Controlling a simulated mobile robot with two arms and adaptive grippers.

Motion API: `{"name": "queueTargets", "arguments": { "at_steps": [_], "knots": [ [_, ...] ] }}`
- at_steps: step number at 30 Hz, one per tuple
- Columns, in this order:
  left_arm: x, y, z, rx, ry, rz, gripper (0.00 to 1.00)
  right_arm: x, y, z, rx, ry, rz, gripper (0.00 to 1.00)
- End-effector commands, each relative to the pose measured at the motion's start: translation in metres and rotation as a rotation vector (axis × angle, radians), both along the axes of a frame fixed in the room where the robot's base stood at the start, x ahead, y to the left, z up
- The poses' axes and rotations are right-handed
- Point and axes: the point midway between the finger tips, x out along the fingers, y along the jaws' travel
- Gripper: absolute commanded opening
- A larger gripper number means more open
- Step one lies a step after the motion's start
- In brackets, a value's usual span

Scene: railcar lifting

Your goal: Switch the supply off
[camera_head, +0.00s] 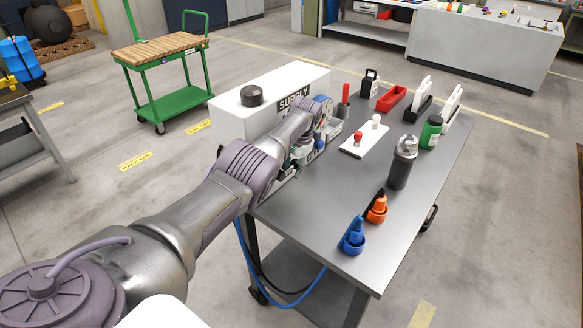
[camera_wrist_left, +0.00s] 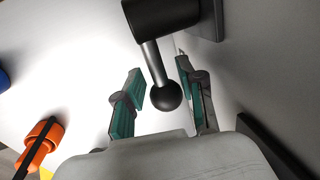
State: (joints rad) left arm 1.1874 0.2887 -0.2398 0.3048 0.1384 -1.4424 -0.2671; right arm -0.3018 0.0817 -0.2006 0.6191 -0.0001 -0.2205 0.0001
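The supply (camera_head: 240,119) is a white box labelled SUPPLY with a black knob (camera_head: 251,95) on top, at the left end of the grey table. My left gripper (camera_head: 302,152) is at its front face, partly hidden by my arm. In the left wrist view, a lever with a silver shaft and black ball end (camera_wrist_left: 166,96) comes from a black mount (camera_wrist_left: 165,15). The ball is between the teal-padded fingers of my left gripper (camera_wrist_left: 160,98), which are open, with gaps visible on both sides. Whether the lever stands at on or off cannot be told. My right gripper is not in view.
The grey table (camera_head: 335,212) carries an orange fitting (camera_head: 377,208), a blue fitting (camera_head: 353,238), a dark canister (camera_head: 400,168), a green bottle (camera_head: 431,132) and a white plate with red and white knobs (camera_head: 364,141). A blue hose (camera_head: 290,303) hangs below.

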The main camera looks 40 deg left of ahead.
Motion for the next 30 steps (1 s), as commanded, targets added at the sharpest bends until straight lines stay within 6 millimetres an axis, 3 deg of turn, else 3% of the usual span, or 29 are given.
{"name": "queueTargets", "arguments": {
  "at_steps": [5, 11, 21, 30],
  "knots": [
    [-0.001, 0.0, 0.0, 0.0, 0.005, 0.002, 0.39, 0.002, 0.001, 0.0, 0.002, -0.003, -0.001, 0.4],
    [0.0, -0.003, 0.017, 0.0, 0.002, -0.001, 0.39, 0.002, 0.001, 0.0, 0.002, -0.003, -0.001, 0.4],
    [0.002, -0.019, 0.088, 0.0, 0.001, -0.001, 0.39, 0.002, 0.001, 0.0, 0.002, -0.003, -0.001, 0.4],
    [0.003, -0.025, 0.115, 0.0, 0.004, -0.002, 0.39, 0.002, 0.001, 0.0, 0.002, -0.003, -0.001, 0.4]
  ]
}}
